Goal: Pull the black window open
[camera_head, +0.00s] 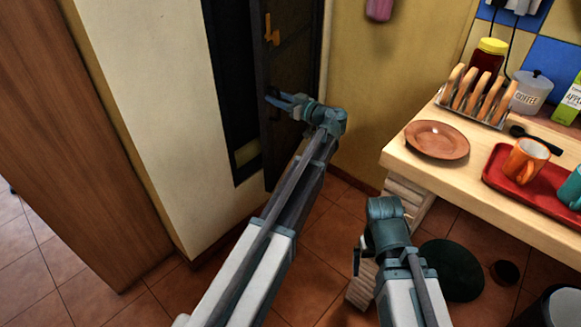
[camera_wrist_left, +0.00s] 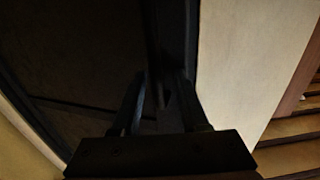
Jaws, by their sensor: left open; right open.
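The black window (camera_head: 291,75) is a tall dark panel in the cream wall and appears to stand ajar, with a dark gap to its left. An orange handle (camera_head: 273,36) sits high on it. My left gripper (camera_head: 271,100) is open at the panel's left edge, below the handle. In the left wrist view, its two fingers (camera_wrist_left: 160,95) reach to a dark edge of the window (camera_wrist_left: 85,55); I cannot tell whether they touch it. My right gripper (camera_head: 385,208) is low beside the counter; its fingers are mostly hidden.
A wooden counter (camera_head: 455,182) on the right bears a brown plate (camera_head: 437,139), a toast rack (camera_head: 477,97) and a red tray (camera_head: 510,184) with mugs. A wooden panel (camera_head: 75,130) stands at the left. A dark round lid (camera_head: 450,270) is low by the counter. Tiled floor (camera_head: 325,225) shows between.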

